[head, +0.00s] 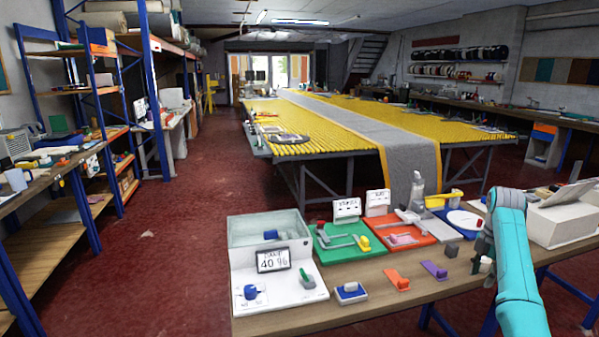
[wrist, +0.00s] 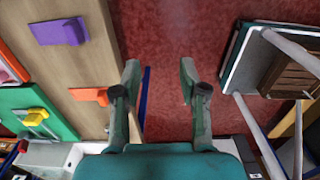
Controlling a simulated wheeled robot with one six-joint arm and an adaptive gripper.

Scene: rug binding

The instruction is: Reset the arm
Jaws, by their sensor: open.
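My gripper (wrist: 159,80) is open in the wrist view. Its two fingers are apart and nothing is between them. Red floor shows between and beyond the fingertips, just past the edge of the wooden workbench (wrist: 95,65). In the head view my teal arm stands at the right, in front of the bench (head: 300,320); the fingers are hard to make out there.
On the bench are a purple piece (head: 434,269), an orange piece (head: 397,280), a green board (head: 345,243), a white machine (head: 275,288) and a beige box (head: 562,220). The wrist view shows the purple piece (wrist: 58,31) left of the fingers. Red floor (head: 190,240) is clear at left.

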